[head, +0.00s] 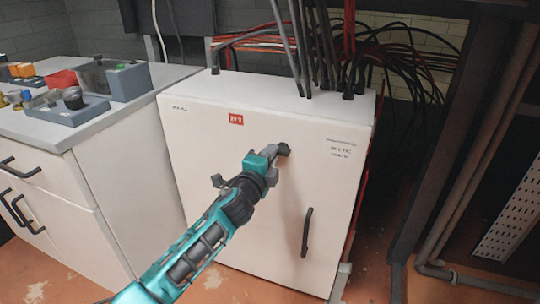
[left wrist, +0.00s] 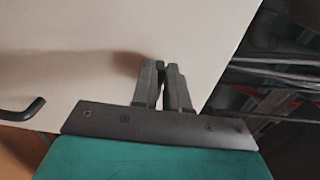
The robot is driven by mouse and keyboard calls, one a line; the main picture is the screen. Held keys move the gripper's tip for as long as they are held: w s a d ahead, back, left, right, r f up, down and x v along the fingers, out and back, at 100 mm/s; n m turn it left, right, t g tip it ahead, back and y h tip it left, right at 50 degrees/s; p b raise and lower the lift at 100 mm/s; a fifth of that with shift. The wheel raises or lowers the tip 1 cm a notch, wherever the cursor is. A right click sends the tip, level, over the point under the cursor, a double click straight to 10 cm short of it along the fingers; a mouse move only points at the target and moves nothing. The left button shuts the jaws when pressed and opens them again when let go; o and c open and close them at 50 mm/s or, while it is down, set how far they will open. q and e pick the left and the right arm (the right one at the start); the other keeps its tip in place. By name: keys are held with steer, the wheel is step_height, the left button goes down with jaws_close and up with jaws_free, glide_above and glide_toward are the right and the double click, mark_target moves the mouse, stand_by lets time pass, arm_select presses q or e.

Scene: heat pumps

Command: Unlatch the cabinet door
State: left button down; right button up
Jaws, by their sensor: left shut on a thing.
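The cabinet door (head: 230,205) is the white front of a box-shaped cabinet in the middle of the head view, and it looks shut. It also shows as a pale surface in the left wrist view (left wrist: 70,50). A black handle (head: 306,232) is on its lower right part; a black handle end (left wrist: 24,112) shows at the left of the wrist view. My left gripper (head: 276,158) is at the door's upper middle, above and left of that handle. Its dark fingers (left wrist: 165,80) are close together, shut on the door latch, which they mostly hide. My right gripper is not in view.
Many black and red cables (head: 320,50) enter the cabinet's top. A white counter (head: 85,130) with drawers and small devices stands at the left. Dark posts and pipes (head: 480,150) stand at the right. Some floor is clear before the cabinet.

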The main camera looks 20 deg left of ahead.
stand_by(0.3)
arm_select(q)
steer(key=c, duration=1.1)
jaws_free()
steer(key=shift+c, duration=0.2)
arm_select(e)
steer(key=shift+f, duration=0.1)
arm_select(q)
steer(key=s+p, duration=0.2)
steer(key=s, duration=1.1)
steer(key=shift+a, duration=0.25)
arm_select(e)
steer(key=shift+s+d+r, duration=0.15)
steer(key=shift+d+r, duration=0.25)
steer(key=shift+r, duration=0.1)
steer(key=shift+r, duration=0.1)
